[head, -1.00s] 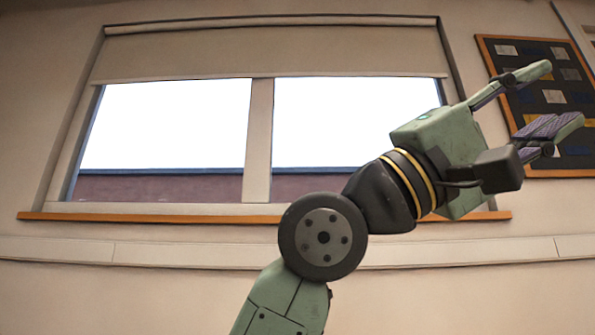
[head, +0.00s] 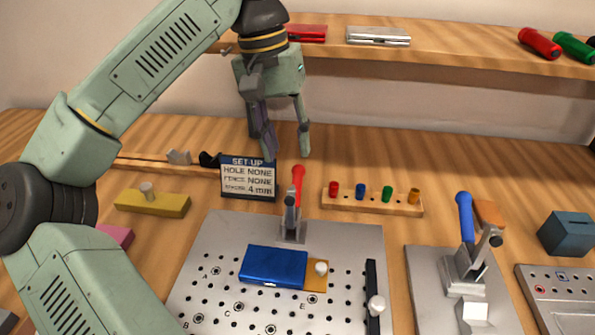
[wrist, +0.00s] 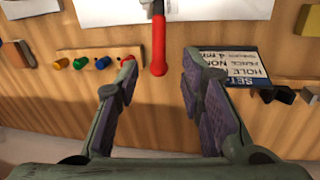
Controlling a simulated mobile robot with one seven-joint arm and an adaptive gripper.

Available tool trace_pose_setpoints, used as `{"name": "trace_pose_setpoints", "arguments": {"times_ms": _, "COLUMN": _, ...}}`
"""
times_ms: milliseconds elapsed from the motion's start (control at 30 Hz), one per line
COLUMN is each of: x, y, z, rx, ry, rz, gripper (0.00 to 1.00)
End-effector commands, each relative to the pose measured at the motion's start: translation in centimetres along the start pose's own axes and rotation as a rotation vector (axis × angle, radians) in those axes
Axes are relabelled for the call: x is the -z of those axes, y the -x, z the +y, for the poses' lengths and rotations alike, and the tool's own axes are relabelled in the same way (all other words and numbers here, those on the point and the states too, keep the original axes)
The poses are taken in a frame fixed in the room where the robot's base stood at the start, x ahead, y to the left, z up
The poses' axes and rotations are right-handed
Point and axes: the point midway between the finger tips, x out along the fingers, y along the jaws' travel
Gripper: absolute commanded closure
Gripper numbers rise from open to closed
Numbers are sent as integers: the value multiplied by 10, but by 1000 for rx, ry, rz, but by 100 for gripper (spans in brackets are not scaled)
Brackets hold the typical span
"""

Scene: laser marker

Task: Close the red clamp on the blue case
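The red clamp (head: 298,185) stands at the back of the perforated metal plate (head: 356,240), with its red handle upright. The blue case (head: 273,266) lies flat on the plate in front of the clamp. A yellow block with a white knob (head: 320,269) is against the case's right side. My gripper (head: 286,155) points down, open and empty, behind and above the handle. In the wrist view, the red handle (wrist: 159,45) lies beyond and between the spread fingers (wrist: 160,78), with no contact visible. The blue case cannot be made out there.
A set-up sign (head: 248,178) stands left of the clamp. A wooden rack with coloured pegs (head: 372,201) is to its right. A second clamp with a blue handle (head: 466,218) stands further right. A shelf (head: 470,62) runs above the bench at the back.

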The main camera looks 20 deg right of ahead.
Motion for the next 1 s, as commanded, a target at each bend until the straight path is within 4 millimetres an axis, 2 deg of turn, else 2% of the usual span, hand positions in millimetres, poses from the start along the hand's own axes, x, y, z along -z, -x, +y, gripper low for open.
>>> {"name": "trace_pose_setpoints", "arguments": {"times_ms": 200, "x": 0, "y": -42, "z": 1, "rx": -2, "ry": 0, "rz": -1, "gripper": 64}}
{"name": "trace_pose_setpoints", "arguments": {"times_ms": 433, "x": 0, "y": -74, "z": 1, "rx": -1, "ry": -1, "rz": 2, "gripper": 64}}
{"name": "trace_pose_setpoints", "arguments": {"times_ms": 600, "x": 0, "y": -83, "z": 1, "rx": -2, "ry": -1, "rz": 2, "gripper": 64}}
{"name": "trace_pose_setpoints", "arguments": {"times_ms": 833, "x": 1, "y": -83, "z": 1, "rx": -2, "ry": 0, "rz": 3, "gripper": 64}}
{"name": "trace_pose_setpoints", "arguments": {"times_ms": 1000, "x": 1, "y": -83, "z": 1, "rx": -2, "ry": 0, "rz": 3, "gripper": 75}}
